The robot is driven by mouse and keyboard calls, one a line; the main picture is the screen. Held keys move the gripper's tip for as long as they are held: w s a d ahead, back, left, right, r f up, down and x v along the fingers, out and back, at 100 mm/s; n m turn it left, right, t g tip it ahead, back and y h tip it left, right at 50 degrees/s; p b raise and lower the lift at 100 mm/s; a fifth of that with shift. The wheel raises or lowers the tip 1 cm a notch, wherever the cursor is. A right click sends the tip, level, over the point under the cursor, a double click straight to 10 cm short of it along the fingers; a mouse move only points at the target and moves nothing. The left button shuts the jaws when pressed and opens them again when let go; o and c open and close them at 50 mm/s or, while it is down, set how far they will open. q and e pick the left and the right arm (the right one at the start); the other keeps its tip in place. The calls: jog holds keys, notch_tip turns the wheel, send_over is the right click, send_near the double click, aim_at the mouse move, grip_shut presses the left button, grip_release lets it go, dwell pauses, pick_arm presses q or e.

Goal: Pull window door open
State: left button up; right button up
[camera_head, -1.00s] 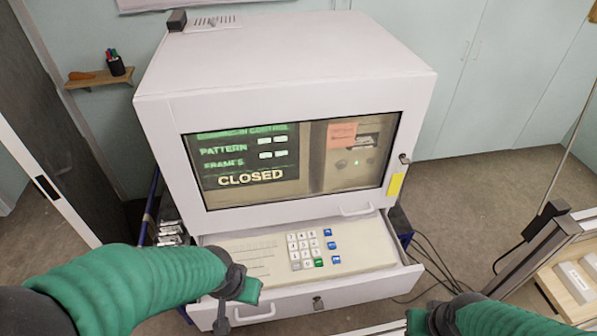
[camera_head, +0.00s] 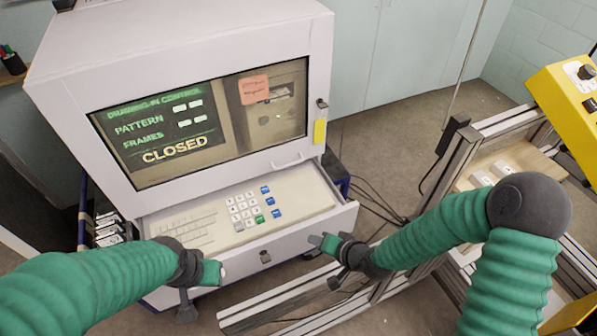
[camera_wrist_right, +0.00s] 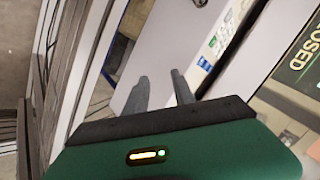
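The window door (camera_head: 316,70) is the white framed front of the cabinet, with a glass pane (camera_head: 225,125) showing a screen that reads CLOSED. It looks shut. Its white handle (camera_head: 287,161) is at the lower right of the frame. My right gripper (camera_head: 322,241) is in front of the open drawer's right front, below and right of the handle, apart from it. In the right wrist view its two fingers (camera_wrist_right: 160,92) are spread with nothing between them. My left gripper (camera_head: 215,272) is at the drawer's left front; its fingers are not clear enough to judge.
The drawer (camera_head: 306,236) with a keypad (camera_head: 252,207) is pulled out below the window. A lock with a key (camera_head: 322,103) and a yellow tag (camera_head: 319,131) are on the right frame. Metal rails (camera_head: 455,165) and a yellow box (camera_head: 570,100) stand to the right.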

jog(key=w+m+t, duration=0.1)
jog(key=w+a+r+m+t+y, duration=0.1)
jog(key=w+m, duration=0.1)
jog(key=w+a+r+m+t, duration=0.1)
jog(key=shift+w+a+r+y+b, duration=0.15)
jog(key=shift+w+a+y+b, duration=0.15)
jog(key=shift+w, duration=0.1)
jog(key=w+d+r+m+t, duration=0.1)
jog(key=w+r+m+t, duration=0.3)
jog(key=w+r+m, duration=0.1)
jog(key=x, duration=1.1)
jog(key=p+x, duration=0.1)
jog(key=x, duration=0.4)
jog(key=shift+w+d+f, duration=0.1)
jog(key=shift+w+d, duration=0.1)
jog(key=shift+w, duration=0.25)
jog(key=shift+d, duration=0.1)
grip_shut()
jog(key=shift+s, duration=0.1)
jog(key=shift+f, duration=0.15)
